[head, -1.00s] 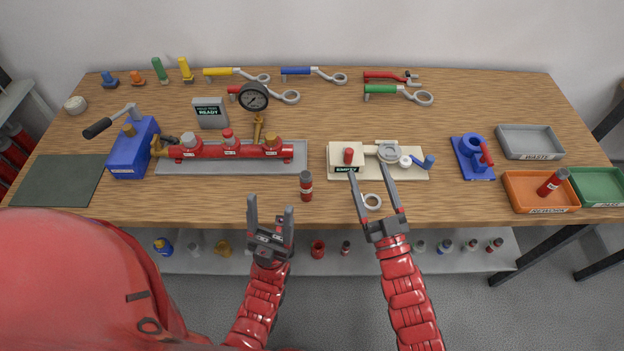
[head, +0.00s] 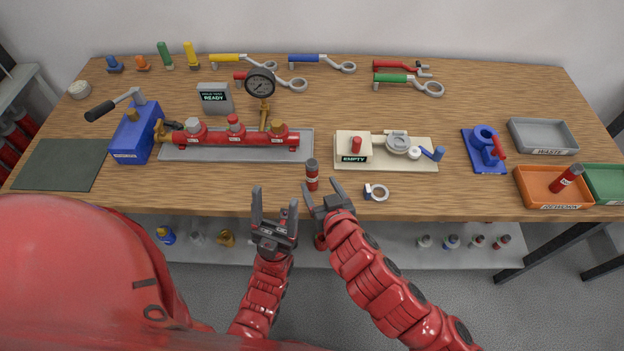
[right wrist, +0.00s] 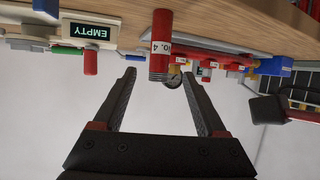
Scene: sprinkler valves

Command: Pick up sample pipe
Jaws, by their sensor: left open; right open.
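A short red pipe with dark top and a white label band (head: 312,172) stands upright near the table's front edge. It also shows in the right wrist view (right wrist: 161,45), upside down, with a label reading "NO. 4". I take it for the sample pipe. My right gripper (head: 322,187) is open just in front of it. In the right wrist view the pipe lies ahead between the two fingertips (right wrist: 159,74); I cannot tell whether they touch it.
Behind the pipe is a red manifold (head: 230,142) on a grey tray. Another red pipe (head: 566,177) lies in the orange bin (head: 540,200).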

